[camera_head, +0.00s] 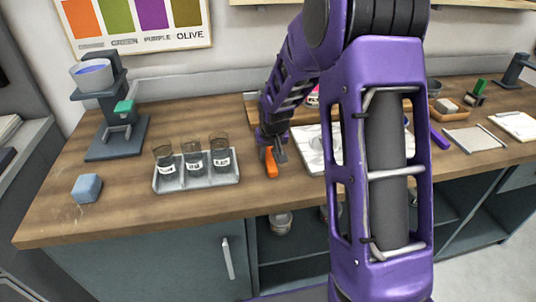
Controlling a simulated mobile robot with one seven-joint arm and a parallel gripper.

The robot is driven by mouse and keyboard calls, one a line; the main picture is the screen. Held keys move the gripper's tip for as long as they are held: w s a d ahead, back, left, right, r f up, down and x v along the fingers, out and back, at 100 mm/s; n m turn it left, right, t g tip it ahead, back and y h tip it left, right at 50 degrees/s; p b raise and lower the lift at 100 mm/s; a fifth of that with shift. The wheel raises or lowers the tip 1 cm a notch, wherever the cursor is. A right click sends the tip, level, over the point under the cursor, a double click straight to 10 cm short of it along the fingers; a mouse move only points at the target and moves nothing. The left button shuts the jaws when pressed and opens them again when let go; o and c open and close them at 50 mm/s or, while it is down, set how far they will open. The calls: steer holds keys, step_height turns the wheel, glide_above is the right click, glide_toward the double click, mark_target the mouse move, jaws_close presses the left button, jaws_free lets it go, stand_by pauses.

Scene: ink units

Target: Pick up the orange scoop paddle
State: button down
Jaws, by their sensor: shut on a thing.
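The orange scoop paddle (271,163) is held at the end of my gripper (272,148), above the wooden counter (110,206), just right of the tray of dark jars. My gripper is shut on it, with the orange part hanging downward below the fingers. The gripper is small in this view, so the exact grip point is hard to see. I cannot tell how far the paddle is above the counter.
A grey tray (197,183) holds three labelled dark jars. A blue-grey block (87,188) lies at the front left. A stand with a bowl (118,115) is at the back left. A white sheet (309,149) lies right of the gripper. My purple arm hides part of the counter.

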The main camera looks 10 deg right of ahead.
mark_target(269, 156)
steer(key=shift+r+p, duration=0.35)
steer(key=shift+r, duration=0.15)
step_height(269, 156, up, 10)
steer(key=shift+f, duration=0.25)
steer(key=c, duration=1.3)
jaws_free()
jaws_close()
